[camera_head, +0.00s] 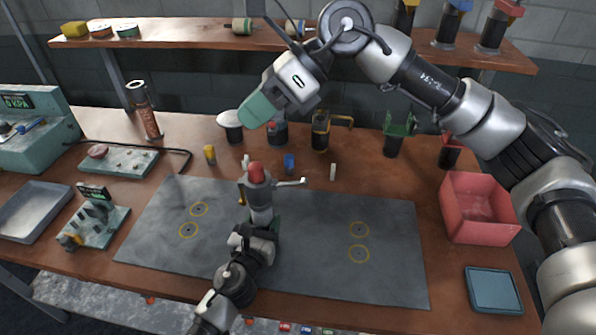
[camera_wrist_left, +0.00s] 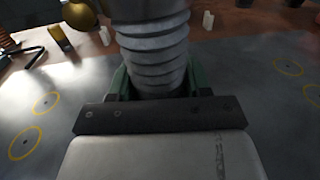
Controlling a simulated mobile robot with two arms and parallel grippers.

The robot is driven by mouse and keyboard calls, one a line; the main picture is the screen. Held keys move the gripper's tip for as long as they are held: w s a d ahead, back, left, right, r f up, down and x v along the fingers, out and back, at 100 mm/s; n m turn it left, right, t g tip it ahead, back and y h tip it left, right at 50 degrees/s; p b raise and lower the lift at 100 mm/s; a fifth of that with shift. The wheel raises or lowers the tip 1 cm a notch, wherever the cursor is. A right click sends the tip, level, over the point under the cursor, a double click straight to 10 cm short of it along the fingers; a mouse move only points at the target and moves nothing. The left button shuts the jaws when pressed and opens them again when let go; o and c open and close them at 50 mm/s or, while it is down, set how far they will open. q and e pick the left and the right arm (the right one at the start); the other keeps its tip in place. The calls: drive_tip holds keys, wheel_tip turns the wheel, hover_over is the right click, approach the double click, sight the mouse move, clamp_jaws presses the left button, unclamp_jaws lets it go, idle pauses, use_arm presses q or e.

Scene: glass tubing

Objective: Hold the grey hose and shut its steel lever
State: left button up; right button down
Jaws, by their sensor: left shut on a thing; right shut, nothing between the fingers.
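The grey hose (camera_head: 259,197) stands upright over the grey mat, with a red top (camera_head: 256,173). Its steel lever (camera_head: 290,183) sticks out to the right, roughly level, near the top. My left gripper (camera_head: 264,224) is shut on the hose's lower part. In the left wrist view the ribbed hose (camera_wrist_left: 155,50) rises between the green fingers of my left gripper (camera_wrist_left: 156,84); its top and lever are out of that view. My right gripper (camera_head: 257,110) is shut and empty, above and behind the hose, apart from it.
The grey mat (camera_head: 330,275) has several yellow rings and much free room. Small yellow, blue and white pieces stand behind it. A red bin (camera_head: 478,208) and a blue tray (camera_head: 493,289) are at right. A control box (camera_head: 118,162) and a metal tray (camera_head: 32,212) are at left.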

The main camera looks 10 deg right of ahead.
drive_tip(key=w+a+r+m+t+y, duration=0.1)
drive_tip(key=w+a+r+m+y, duration=0.15)
drive_tip(key=r+m+y, duration=0.85)
drive_tip(key=w+d+r+m+t+h, duration=0.45)
drive_tip(key=w+r+m+t, duration=0.45)
drive_tip(key=m+t, duration=0.65)
drive_tip(key=w+d+f+m+g+h, duration=0.1)
drive_tip(key=w+d+f+m+h, duration=0.1)
drive_tip(key=f+m+h, duration=0.35)
drive_tip(key=w+d+f+m+g+h, duration=0.1)
drive_tip(key=w+f+m+g+h, duration=0.1)
drive_tip(key=f+m+h, duration=0.4)
drive_tip(key=s+d+f+n+g+h, duration=0.1)
drive_tip(key=s+d+f+g+h, duration=0.2)
drive_tip(key=s+f+g, duration=0.6)
drive_tip(key=s+d+g, duration=0.1)
drive_tip(key=s+g, duration=0.1)
drive_tip(key=s, duration=0.2)
drive_tip(key=shift+f, duration=0.2)
